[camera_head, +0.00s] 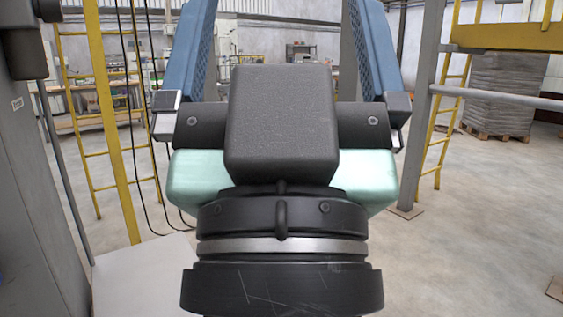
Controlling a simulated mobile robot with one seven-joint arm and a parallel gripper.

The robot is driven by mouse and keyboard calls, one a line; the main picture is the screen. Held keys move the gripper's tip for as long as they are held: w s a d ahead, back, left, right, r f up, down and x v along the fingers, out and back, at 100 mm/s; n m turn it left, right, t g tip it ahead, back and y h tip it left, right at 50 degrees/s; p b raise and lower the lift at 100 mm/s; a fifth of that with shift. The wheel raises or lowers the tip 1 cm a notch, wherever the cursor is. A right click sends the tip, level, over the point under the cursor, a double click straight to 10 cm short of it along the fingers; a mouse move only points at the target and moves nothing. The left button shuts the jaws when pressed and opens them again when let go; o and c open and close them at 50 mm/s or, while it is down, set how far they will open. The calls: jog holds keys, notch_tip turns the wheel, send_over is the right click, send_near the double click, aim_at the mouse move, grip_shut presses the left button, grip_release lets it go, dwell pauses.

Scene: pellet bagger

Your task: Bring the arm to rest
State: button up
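My gripper (281,20) fills the middle of the head view, close to the camera. Its two blue fingers stand wide apart and run up to the top edge of the picture. I see nothing held between them; only the far hall shows in the gap. The dark block and round wrist in front hide part of the space behind. The wrist is above the floor, and I see nothing touching the fingers. The fingertips may reach beyond the top edge.
Grey machine housing (35,200) stands close on the left, beside a yellow ladder (112,130) and hanging black cables. At right are a grey post (420,110), yellow ladder and rail. A wrapped pallet stack (505,90) stands further back. Floor (475,230) at right is clear.

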notch_tip(320, 180, up, 28)
jog(key=p, duration=2.6)
jog(key=shift+a, duration=0.1)
